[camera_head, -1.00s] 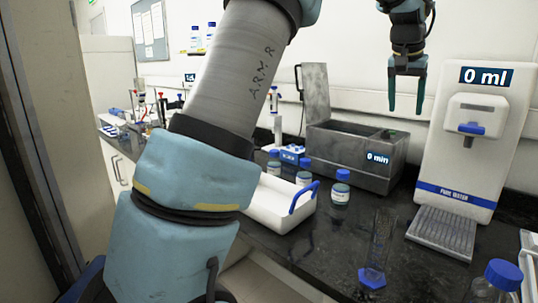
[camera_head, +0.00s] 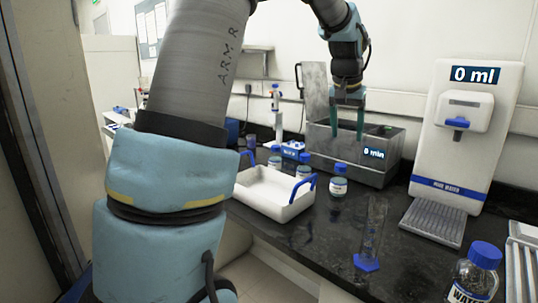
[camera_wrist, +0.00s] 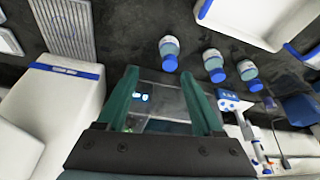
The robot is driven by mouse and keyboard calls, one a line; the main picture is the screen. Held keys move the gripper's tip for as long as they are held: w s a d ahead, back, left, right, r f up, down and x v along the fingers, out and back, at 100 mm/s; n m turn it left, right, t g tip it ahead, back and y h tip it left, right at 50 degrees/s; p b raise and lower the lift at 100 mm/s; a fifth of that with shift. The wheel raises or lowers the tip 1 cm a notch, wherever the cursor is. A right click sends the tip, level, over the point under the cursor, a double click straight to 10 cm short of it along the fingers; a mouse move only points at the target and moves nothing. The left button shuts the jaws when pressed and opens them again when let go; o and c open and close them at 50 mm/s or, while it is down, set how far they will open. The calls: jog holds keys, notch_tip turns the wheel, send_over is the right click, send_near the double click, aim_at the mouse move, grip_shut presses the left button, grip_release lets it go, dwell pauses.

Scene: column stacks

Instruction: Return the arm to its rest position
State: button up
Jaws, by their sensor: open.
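My gripper (camera_head: 348,122) hangs in the air with its fingers pointing down, in front of the grey metal bath marked "0 min" (camera_head: 395,170). In the wrist view my gripper (camera_wrist: 168,85) shows two green fingers spread apart with nothing between them. The bath (camera_wrist: 160,105) shows behind and between the fingers there. My arm rises on the left of the head view and bends over the counter at the top.
A white tray with blue handles (camera_head: 262,204), several blue-capped bottles (camera_head: 338,186), a clear cylinder with a blue base (camera_head: 370,235) and a water dispenser (camera_head: 455,140) stand on the black counter. A bottle marked "WATER" (camera_head: 472,280) is at the front right.

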jog(key=shift+n+y, duration=0.3)
jog(key=shift+n, duration=0.5)
jog(key=a+f, duration=0.1)
jog(key=a, duration=0.2)
jog(key=s+a+f, duration=0.1)
jog(key=a+f, duration=0.1)
jog(key=a, duration=0.1)
jog(key=s+a+f, duration=0.1)
jog(key=a, duration=0.2)
jog(key=shift+a+f, duration=0.4)
jog(key=s+a+f+n, duration=0.1)
jog(key=s+a+f, duration=0.4)
jog(key=s+a, duration=0.3)
jog(key=s+a+f+n+g+y, duration=0.1)
jog(key=s+a+f+n, duration=0.1)
jog(key=s+a+f, duration=0.4)
jog(key=s+a, duration=0.2)
jog(key=a, duration=0.1)
jog(key=shift+a+n+g, duration=0.2)
jog(key=shift+n+g, duration=0.1)
jog(key=shift+w, duration=0.1)
